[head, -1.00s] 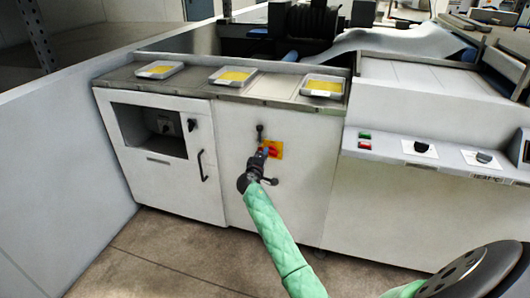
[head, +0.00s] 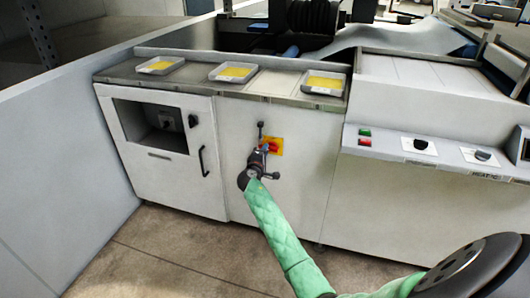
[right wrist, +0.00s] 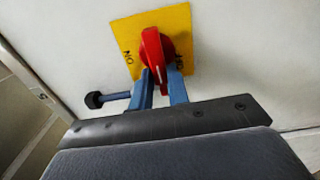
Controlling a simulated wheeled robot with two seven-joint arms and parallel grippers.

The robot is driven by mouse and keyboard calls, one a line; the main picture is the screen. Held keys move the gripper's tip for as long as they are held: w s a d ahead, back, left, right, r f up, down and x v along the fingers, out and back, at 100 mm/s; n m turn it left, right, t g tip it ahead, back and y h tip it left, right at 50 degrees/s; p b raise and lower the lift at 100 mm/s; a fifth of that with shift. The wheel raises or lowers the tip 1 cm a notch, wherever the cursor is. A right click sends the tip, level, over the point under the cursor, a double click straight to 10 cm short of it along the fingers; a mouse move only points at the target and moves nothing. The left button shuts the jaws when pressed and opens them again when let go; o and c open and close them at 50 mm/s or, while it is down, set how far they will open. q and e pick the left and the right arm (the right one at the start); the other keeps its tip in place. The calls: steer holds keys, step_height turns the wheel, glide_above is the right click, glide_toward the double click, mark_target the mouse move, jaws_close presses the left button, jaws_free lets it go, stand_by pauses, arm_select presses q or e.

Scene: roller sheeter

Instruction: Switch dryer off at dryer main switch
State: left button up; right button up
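The dryer main switch is a red rotary handle (right wrist: 155,55) on a yellow plate (right wrist: 181,22), with ON lettered at the plate's left and OFF at its right in the right wrist view. In the head view the yellow plate (head: 277,146) is on the white front panel. My right gripper (right wrist: 160,80) is at the switch, its two blue fingers close on either side of the handle's lower end. It seems shut on the handle; the contact faces are hidden. In the head view the right gripper (head: 263,152) partly covers the switch. My left gripper is not in view.
A black door handle (head: 202,164) is on the cabinet left of the switch. A control ledge with knobs (head: 421,145) and green and red buttons (head: 365,137) juts out at the right. Yellow-filled trays (head: 233,72) stand on the top edge. The floor in front is clear.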

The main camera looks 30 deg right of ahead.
steer(key=o, duration=0.4)
steer(key=shift+c, duration=0.2)
steer(key=shift+a, duration=0.1)
